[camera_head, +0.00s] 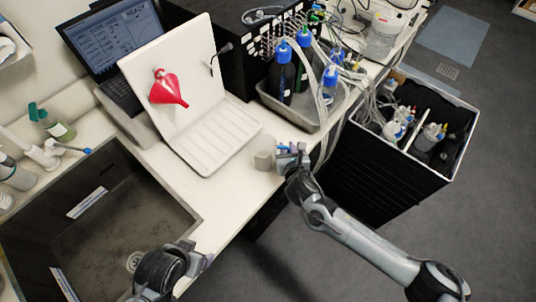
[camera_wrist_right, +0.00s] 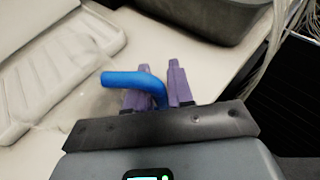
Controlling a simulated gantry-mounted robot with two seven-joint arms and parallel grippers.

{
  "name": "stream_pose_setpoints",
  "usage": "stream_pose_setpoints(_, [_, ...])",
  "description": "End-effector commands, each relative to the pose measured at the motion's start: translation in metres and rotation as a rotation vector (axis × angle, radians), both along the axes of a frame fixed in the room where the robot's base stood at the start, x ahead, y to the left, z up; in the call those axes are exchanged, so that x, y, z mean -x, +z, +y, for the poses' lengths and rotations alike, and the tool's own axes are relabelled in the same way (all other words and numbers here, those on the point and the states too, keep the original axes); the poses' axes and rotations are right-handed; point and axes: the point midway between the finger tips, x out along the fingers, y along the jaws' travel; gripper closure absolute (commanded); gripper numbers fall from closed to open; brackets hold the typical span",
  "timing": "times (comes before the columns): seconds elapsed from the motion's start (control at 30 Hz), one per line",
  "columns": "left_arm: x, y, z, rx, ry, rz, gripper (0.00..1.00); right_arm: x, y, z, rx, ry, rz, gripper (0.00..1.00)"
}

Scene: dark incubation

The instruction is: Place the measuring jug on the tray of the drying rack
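The measuring jug (camera_head: 264,152) is a small pale, see-through vessel near the counter's front edge, beside the tray's right corner. Its bent blue handle (camera_wrist_right: 135,79) shows clearly in the right wrist view; the clear body is hard to make out there. My right gripper (camera_head: 291,158) is at the handle, its purple fingers (camera_wrist_right: 163,88) closed in on either side of it. The drying rack's white ribbed tray (camera_head: 212,152) lies left of the jug, with nothing on it. My left gripper (camera_head: 206,261) is over the sink's front edge; its fingers are too hidden to judge.
A red funnel (camera_head: 168,89) hangs on the rack's upright white board (camera_head: 190,55). A grey bin (camera_head: 300,117) with blue-capped bottles stands behind the jug. A dark sink (camera_head: 100,230) is at left. A black crate (camera_head: 385,165) of bottles stands at right.

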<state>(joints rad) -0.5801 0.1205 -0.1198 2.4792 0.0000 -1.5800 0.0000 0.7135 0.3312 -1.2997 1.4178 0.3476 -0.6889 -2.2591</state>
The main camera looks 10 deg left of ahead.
Motion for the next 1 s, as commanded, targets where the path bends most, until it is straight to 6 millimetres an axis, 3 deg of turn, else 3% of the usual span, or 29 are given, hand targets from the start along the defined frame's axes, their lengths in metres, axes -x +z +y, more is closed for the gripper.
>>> stream_pose_setpoints(0.03, [0.000, 0.000, -0.001, 0.003, 0.001, -0.001, 0.19, 0.000, 0.000, 0.000, 0.000, 0.000, 0.000, 0.87])
stream_pose_setpoints(0.13, [0.000, 0.000, -0.001, 0.007, 0.004, -0.001, 0.19, 0.000, 0.000, 0.000, 0.000, 0.000, 0.000, 1.00])
stream_pose_setpoints(0.67, [0.000, 0.005, 0.000, 0.002, 0.001, -0.002, 0.19, 0.000, 0.006, 0.000, 0.000, 0.000, -0.001, 1.00])
stream_pose_setpoints(0.87, [0.000, 0.020, 0.001, -0.005, -0.004, -0.002, 0.19, 0.000, 0.024, 0.000, 0.000, 0.000, -0.002, 1.00])
stream_pose_setpoints(1.0, [0.000, 0.040, 0.001, -0.007, -0.004, -0.001, 0.19, -0.001, 0.048, 0.000, 0.001, 0.001, -0.003, 1.00])
